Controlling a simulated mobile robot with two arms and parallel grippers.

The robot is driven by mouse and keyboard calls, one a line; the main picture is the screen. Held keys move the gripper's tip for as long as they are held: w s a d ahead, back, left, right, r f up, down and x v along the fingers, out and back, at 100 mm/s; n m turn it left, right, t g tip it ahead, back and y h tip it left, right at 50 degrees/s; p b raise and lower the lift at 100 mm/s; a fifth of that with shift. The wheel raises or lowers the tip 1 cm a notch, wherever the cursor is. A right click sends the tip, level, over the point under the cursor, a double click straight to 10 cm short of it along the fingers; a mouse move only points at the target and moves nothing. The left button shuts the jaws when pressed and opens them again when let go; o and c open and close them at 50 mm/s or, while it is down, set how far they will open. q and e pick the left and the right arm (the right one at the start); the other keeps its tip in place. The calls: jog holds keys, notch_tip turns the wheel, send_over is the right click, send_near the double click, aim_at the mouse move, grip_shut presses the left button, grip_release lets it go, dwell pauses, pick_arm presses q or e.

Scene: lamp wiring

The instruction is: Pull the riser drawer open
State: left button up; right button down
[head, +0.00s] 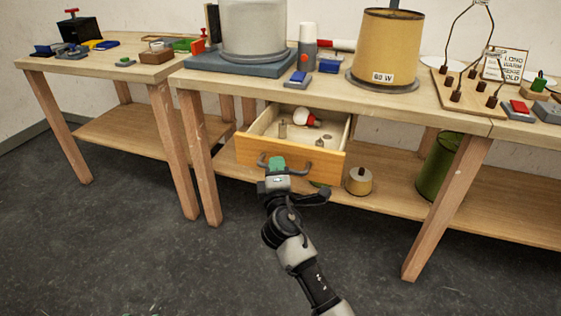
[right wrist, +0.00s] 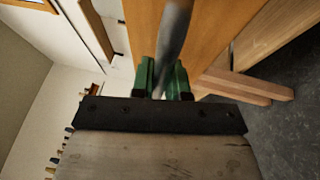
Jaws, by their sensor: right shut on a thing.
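The riser drawer (head: 328,168) stands pulled out under the middle bench top, and its inside shows from above. A dark bar handle (head: 300,172) is on its wooden front. In the right wrist view the green fingers of my right gripper (right wrist: 164,82) are shut on the grey handle (right wrist: 175,35), beside the orange drawer front (right wrist: 212,40). In the drawer lie a red and white bulb-like thing (head: 304,118) and small metal pieces (head: 282,131).
The bench top (head: 215,78) above carries a grey drum (head: 253,30), a tan lampshade (head: 386,48) and several small parts. A small round tan pot (head: 358,181) and a green bin (head: 438,168) stand on the lower shelf. The dark floor in front is clear.

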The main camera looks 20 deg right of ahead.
pick_arm(q)
jog(key=shift+s+a+f+g, duration=0.15)
jog(key=shift+s+f+g, duration=0.1)
jog(key=shift+g, duration=0.05)
pick_arm(e)
jog(key=shift+s+a, duration=0.7)
jog(key=shift+s, duration=0.3)
pick_arm(q)
jog(key=shift+r, duration=0.1)
pick_arm(e)
jog(key=c, duration=1.1)
grip_release()
jog(key=shift+c, duration=0.2)
pick_arm(q)
jog(key=shift+a, duration=0.1)
pick_arm(e)
jog(key=v, duration=1)
jog(key=shift+s, duration=0.35)
jog(key=shift+f, duration=0.1)
